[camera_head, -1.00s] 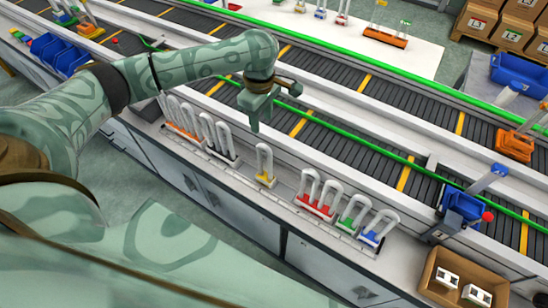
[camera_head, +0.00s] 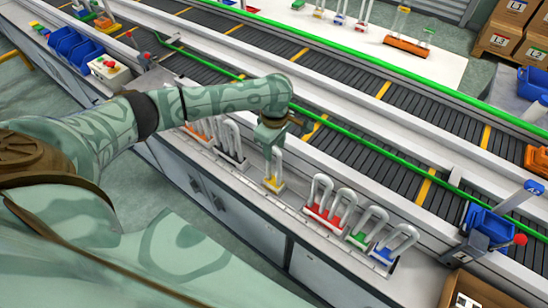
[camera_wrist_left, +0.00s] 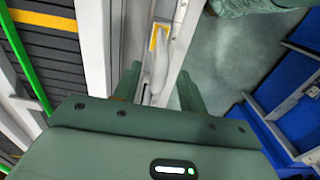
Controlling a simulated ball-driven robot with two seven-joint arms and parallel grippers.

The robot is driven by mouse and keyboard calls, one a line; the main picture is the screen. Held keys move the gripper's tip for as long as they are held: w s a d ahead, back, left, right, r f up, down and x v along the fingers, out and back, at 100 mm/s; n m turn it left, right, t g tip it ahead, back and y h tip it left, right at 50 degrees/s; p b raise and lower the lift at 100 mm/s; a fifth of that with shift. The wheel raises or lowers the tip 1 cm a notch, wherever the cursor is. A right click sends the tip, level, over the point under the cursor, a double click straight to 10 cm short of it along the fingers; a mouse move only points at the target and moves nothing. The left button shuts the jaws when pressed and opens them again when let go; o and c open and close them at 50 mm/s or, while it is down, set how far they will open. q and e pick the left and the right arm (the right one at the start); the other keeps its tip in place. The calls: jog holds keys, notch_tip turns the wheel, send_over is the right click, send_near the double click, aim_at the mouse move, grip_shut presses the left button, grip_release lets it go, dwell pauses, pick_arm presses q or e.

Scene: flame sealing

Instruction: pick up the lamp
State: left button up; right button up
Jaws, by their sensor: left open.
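A lamp, a white U-shaped tube on a yellow base (camera_head: 273,184), stands upright on the white ledge in front of the conveyor. My left gripper (camera_head: 270,148) is right over it, pointing down, and hides the top of its tube. In the left wrist view the lamp's white tube (camera_wrist_left: 158,66) lies between the two spread fingers of the left gripper (camera_wrist_left: 160,82), with the yellow base beyond. The fingers are open; I cannot tell whether either touches the tube. My right gripper is not in view.
Lamps with red (camera_head: 327,214), green (camera_head: 357,238) and blue (camera_head: 381,254) bases stand to the right on the ledge. A group of white tubes (camera_head: 229,145) stands close on the left. The conveyor (camera_head: 380,165) with its green rail runs behind. A blue device (camera_head: 488,226) stands further right.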

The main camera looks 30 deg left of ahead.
pick_arm(q)
notch_tip(320, 180, down, 3)
jog(key=shift+w+r+b, duration=0.1)
jog(key=shift+b, duration=0.3)
jog(key=shift+r, duration=0.1)
grip_shut()
jog(key=shift+r, duration=0.1)
